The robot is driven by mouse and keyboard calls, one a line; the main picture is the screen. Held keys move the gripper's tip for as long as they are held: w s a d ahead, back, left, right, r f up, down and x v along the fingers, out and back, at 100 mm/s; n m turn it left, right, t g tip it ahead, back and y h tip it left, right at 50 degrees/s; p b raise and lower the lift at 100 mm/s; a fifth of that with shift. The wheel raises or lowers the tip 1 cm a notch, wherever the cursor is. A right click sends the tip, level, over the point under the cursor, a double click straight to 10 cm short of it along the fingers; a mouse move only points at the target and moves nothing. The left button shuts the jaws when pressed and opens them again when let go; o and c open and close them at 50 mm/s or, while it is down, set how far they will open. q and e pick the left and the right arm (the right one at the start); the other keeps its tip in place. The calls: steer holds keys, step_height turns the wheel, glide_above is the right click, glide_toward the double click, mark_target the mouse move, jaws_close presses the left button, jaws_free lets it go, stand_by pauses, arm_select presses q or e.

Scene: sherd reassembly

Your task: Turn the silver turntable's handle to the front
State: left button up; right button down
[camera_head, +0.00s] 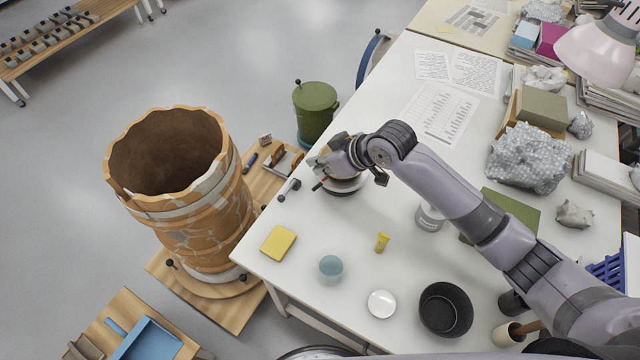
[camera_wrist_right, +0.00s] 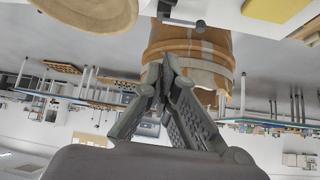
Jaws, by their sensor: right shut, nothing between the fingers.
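The silver turntable (camera_head: 346,187) stands on the white table near its left edge. It is partly hidden under my right gripper and wrist. A pale tan rounded piece shows above it, and a piece with a tan rim (camera_wrist_right: 92,14) is at the top left of the wrist view. My left gripper is not in view.
A grey lever with a dark knob (camera_head: 289,189) lies at the table's left edge. The large mended jar (camera_head: 190,215) stands beyond that edge. A yellow block (camera_head: 278,243), blue cup (camera_head: 330,268), yellow tube (camera_head: 382,242) and black bowl (camera_head: 446,308) stand nearer the front.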

steer(key=x, duration=0.9)
steer(key=shift+w+a+f+p, duration=0.1)
steer(key=shift+a+f+p, duration=0.1)
steer(key=shift+a+p, duration=0.15)
steer(key=shift+d+f+p, duration=0.25)
steer(key=shift+p, duration=0.1)
steer(key=s+d, duration=0.1)
steer(key=s+d+p, duration=0.1)
steer(key=shift+s+d+f, duration=0.15)
steer(key=shift+d+f, duration=0.15)
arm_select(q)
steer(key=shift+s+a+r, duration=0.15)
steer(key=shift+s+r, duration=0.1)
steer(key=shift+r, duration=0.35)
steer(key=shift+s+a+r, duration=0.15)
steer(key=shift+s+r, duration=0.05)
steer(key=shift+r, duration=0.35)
arm_select(e)
steer(key=shift+f, duration=0.1)
steer(key=shift+a, duration=0.1)
